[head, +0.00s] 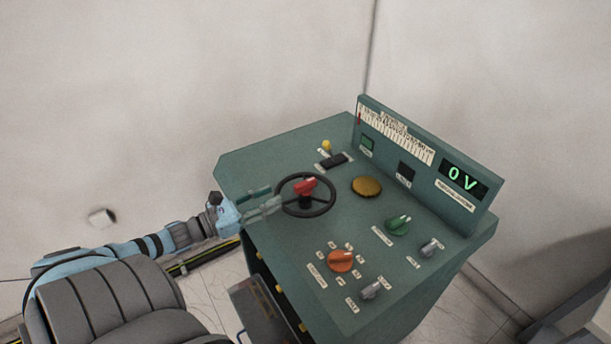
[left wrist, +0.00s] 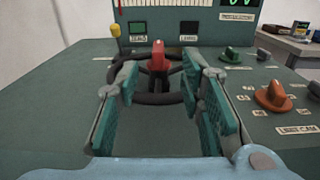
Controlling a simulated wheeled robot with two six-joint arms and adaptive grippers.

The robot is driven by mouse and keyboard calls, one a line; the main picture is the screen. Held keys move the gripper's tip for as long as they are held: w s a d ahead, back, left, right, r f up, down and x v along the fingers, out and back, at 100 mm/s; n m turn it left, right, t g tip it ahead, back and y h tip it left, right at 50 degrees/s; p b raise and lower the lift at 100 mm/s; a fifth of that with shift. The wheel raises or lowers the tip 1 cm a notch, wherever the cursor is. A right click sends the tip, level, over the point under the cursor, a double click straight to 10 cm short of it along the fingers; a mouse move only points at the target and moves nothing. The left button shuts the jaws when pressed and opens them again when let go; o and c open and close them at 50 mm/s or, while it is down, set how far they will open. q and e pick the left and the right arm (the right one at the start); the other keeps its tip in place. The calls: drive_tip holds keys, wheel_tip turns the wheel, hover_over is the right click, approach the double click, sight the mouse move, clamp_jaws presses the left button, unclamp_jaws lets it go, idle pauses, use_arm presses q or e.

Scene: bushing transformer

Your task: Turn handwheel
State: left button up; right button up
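The handwheel is a black ring with spokes and a red part at its centre. In the head view the handwheel (head: 306,208) lies on the green console top, left of its middle. In the left wrist view the handwheel (left wrist: 158,98) shows straight ahead, its sides partly hidden by my fingers. My left gripper (head: 267,200) is at the wheel's left side. In the left wrist view the left gripper (left wrist: 160,85) has its green-padded fingers wide apart, with nothing clamped between them. I cannot tell whether the fingers touch the rim. My right gripper is in neither view.
The console top (head: 250,173) also bears an orange knob (head: 341,260), a green knob (head: 399,224), a brown round button (head: 366,186) and a yellow-tipped lever (head: 327,146). A raised back panel has a display (head: 464,180) reading 0 V. An open drawer (head: 262,309) juts out at the front.

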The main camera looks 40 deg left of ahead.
sight(306, 182)
use_arm(q)
drive_tip(key=b+x, duration=0.1)
drive_tip(key=x, duration=0.2)
drive_tip(key=b+x, duration=0.1)
drive_tip(key=x, duration=0.1)
drive_tip(key=f+b+x, duration=0.1)
drive_tip(key=b+x, duration=0.1)
drive_tip(key=x, duration=0.1)
drive_tip(key=shift+w, duration=0.35)
drive_tip(key=shift+r+x, duration=0.2)
drive_tip(key=shift+x, duration=0.9)
drive_tip(key=shift+w+d, duration=0.15)
drive_tip(key=shift+w, duration=0.2)
drive_tip(key=shift+c, duration=0.2)
clamp_jaws()
